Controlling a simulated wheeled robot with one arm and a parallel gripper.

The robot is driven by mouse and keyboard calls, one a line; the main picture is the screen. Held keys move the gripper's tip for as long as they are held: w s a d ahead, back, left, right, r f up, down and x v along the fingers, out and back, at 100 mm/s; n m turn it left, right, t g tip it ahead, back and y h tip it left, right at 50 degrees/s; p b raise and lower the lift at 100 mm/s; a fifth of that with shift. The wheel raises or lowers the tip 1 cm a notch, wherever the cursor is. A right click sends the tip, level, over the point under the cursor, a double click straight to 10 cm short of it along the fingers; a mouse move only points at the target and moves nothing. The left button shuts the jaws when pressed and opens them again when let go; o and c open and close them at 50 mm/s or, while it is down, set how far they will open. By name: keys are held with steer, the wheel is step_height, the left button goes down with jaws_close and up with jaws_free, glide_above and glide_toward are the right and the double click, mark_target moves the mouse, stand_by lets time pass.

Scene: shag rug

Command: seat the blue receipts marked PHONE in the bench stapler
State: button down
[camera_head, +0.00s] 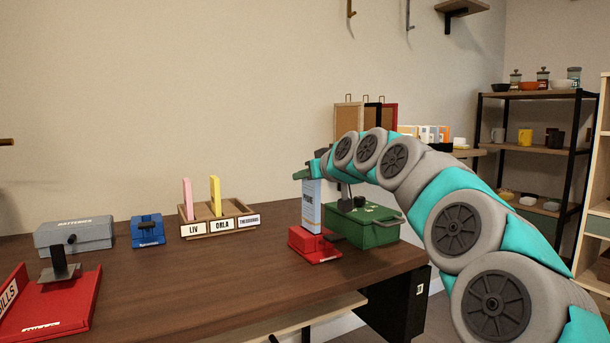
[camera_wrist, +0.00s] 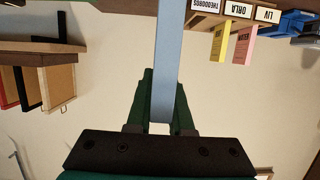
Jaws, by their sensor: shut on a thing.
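The blue receipts marked PHONE (camera_head: 312,208) stand upright in my gripper (camera_head: 306,174), which is shut on their top end. In the wrist view the blue receipts (camera_wrist: 171,60) show edge-on between the fingers of my gripper (camera_wrist: 160,105). Their lower end is at a small red device (camera_head: 315,244) at the table's right front, which looks like a stapler. I cannot tell whether the receipts are in it, touching it or just behind it. A similar blue device (camera_head: 147,231) stands at the left. No label naming the bench stapler is readable.
A green box (camera_head: 378,232) stands close behind and right of the red device. A wooden rack (camera_head: 208,224) marked LIV, ORLA and THEODOROS holds pink and yellow slips. A grey box (camera_head: 75,238) and red tray (camera_head: 62,302) are at left. The table (camera_head: 200,290) is clear in front.

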mark_target(318, 188)
steer(key=shift+f+b, duration=1.05)
steer(key=shift+f, duration=0.8)
steer(key=c, duration=0.7)
jaws_free()
steer(key=shift+c, duration=0.2)
steer(key=shift+s+d, duration=0.1)
steer(key=v, duration=0.7)
steer(key=shift+s+d+r, duration=0.1)
steer(key=shift+r, duration=0.05)
steer(key=shift+s, duration=0.1)
